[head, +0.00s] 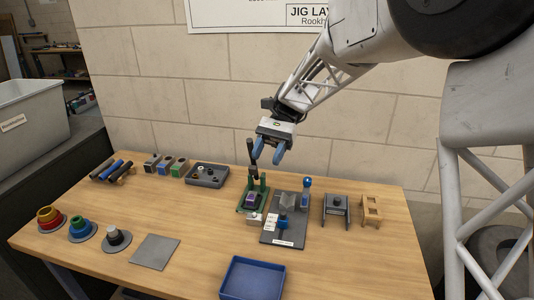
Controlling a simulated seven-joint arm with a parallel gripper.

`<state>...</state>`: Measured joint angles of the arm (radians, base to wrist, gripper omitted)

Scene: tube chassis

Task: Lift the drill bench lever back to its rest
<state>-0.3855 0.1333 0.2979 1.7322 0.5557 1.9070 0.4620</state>
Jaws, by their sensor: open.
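My gripper (268,155) is open and points down above the back of the wooden bench, with its two blue fingers apart. A green fixture (264,185) stands below it and carries a purple block. A black-handled lever (251,152) rises from this fixture, tilted slightly, close beside the left finger. I cannot tell whether the finger touches it. A grey plate fixture (270,238) to its right has a V-shaped block, a blue knob and a blue-topped post (306,187). The labels are too small to read, so I cannot tell which fixture is the drill bench.
A blue tray (252,279) lies at the front edge. A dark parts tray (206,174), coloured blocks and rods stand back left. Ring stacks (50,217) and a flat grey plate (155,251) are front left. Grey (336,208) and wooden (371,209) stands are right. The front right is clear.

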